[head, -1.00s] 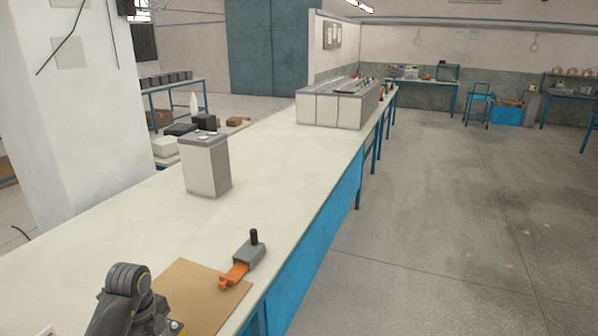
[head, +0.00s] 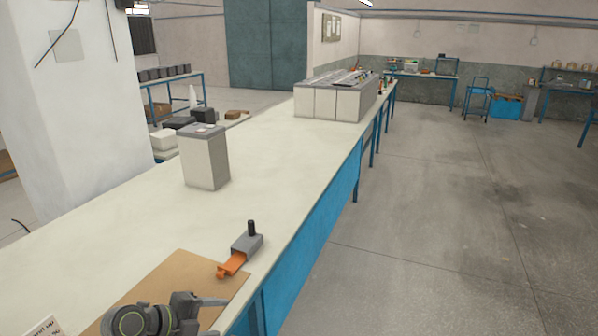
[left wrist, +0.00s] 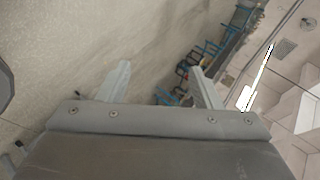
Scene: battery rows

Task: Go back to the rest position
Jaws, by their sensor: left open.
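My left gripper (left wrist: 160,88) is open and empty in the left wrist view, its two pale fingers apart with nothing between them. Behind the fingers that view shows floor and distant blue-framed furniture at a tilt. In the head view part of my left arm (head: 150,319) shows at the bottom edge, over the brown board on the bench. A grey end piece there points right, but its fingers are not clear. My right gripper is in neither view.
A brown board (head: 175,275) lies on the long pale bench (head: 110,235). A grey tool with an orange end (head: 246,246) lies at its far right corner. A grey box-shaped battery (head: 204,162) stands farther back, and a block of batteries (head: 332,102) beyond.

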